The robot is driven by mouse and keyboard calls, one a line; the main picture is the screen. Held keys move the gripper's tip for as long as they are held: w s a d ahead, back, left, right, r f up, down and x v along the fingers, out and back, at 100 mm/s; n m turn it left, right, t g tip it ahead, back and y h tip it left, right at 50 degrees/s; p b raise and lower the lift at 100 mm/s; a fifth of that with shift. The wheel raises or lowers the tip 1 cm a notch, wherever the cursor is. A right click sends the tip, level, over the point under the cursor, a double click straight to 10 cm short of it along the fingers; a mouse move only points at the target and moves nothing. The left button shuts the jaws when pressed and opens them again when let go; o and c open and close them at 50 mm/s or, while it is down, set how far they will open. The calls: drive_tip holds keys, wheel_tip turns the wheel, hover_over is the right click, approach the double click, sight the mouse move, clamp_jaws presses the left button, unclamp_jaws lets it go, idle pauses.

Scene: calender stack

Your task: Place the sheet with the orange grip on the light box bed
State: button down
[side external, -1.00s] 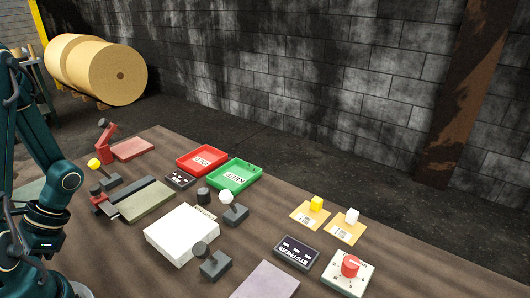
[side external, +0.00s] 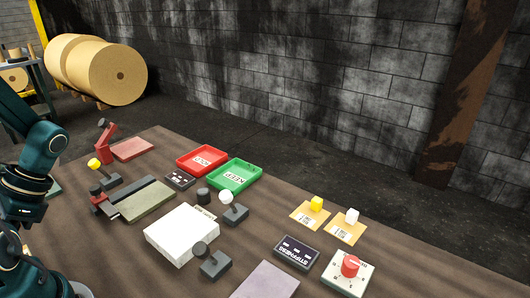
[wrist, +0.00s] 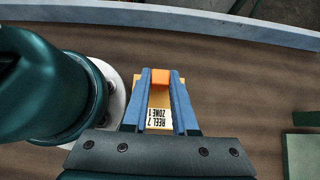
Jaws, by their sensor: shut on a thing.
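In the wrist view, my gripper (wrist: 161,84) has its two blue fingers closed on the orange grip (wrist: 160,76). The sheet (wrist: 158,97) under that grip is tan, with a white label reading "REEL 7 ZONE 1". The sheet is between and below the fingers, over brown table surface. In the side external view, the light box bed, a white slab (side external: 182,236), lies bare in the middle of the table. My arm is at the left edge there, away from the white slab. The held sheet is hardly visible in that view.
Sheets with a yellow grip (side external: 317,203) and a white grip (side external: 352,216) lie at right. Red (side external: 202,160) and green (side external: 235,174) trays stand behind the white slab. A dark lever (side external: 212,261) and a knob with a white ball (side external: 226,198) stand close to the slab.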

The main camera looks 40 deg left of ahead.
wheel_tip(320, 180, up, 8)
drive_tip(key=shift+r, duration=0.25)
drive_tip(key=n+t+h, duration=0.8)
drive_tip(key=n+t, duration=0.5)
drive_tip(key=n, duration=1)
hover_over(201, 232)
drive_tip(key=s+a, duration=0.1)
drive_tip(key=a, duration=0.2)
drive_tip(key=shift+g, duration=0.3)
wheel_tip(201, 232, down, 8)
drive_tip(key=shift+s+d+f, duration=0.1)
drive_tip(key=shift+s, duration=0.05)
drive_tip(key=shift+f, duration=2.15)
drive_tip(key=c, duration=0.7)
unclamp_jaws()
drive_tip(key=shift+f, duration=0.1)
